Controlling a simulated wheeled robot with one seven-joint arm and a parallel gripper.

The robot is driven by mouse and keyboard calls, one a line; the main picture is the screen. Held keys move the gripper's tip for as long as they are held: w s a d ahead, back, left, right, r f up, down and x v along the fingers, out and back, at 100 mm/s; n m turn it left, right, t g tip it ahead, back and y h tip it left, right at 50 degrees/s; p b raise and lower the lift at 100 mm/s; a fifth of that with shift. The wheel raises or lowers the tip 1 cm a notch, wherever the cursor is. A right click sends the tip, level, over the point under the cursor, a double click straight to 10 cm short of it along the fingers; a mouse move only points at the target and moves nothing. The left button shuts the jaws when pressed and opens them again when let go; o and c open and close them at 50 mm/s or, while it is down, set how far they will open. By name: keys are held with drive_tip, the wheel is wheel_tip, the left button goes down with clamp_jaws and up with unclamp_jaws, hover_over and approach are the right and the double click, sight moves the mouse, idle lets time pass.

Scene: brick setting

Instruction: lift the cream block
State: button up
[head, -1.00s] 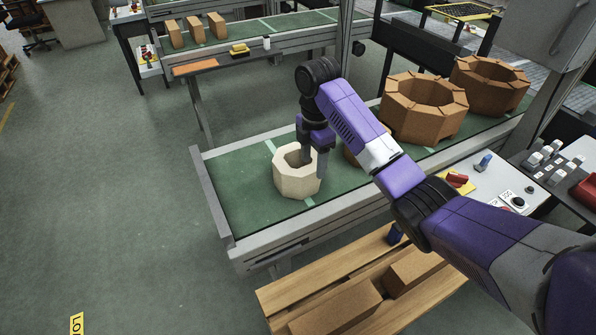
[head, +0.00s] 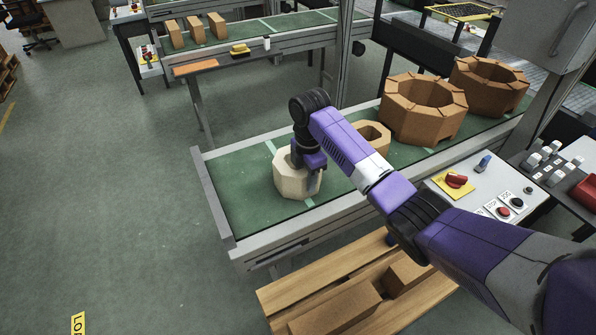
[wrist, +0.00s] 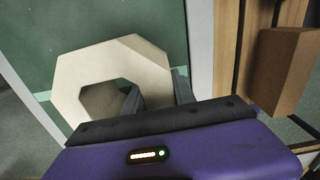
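The cream block (head: 292,184) is an octagonal ring with a hole through its middle. It sits on the green conveyor belt near its left end. In the wrist view the ring (wrist: 113,62) is seen from above, its near part hidden by my gripper. My gripper (head: 307,172) is down at the block's right side. In the wrist view, my gripper (wrist: 158,97) has one dark finger in the hole and the other outside the ring, with the wall between them. I cannot tell whether both fingers press on the wall.
A small tan ring (head: 374,137) stands to the right on the belt (head: 238,187), with larger brown rings (head: 424,108) beyond. A wooden pallet (head: 335,275) with brown bricks lies in front. A control panel (head: 482,190) stands at the right.

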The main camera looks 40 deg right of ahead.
clamp_jaws()
idle(1.0)
drive_tip(key=shift+w+r, duration=0.1)
drive_tip(key=shift+r, duration=0.1)
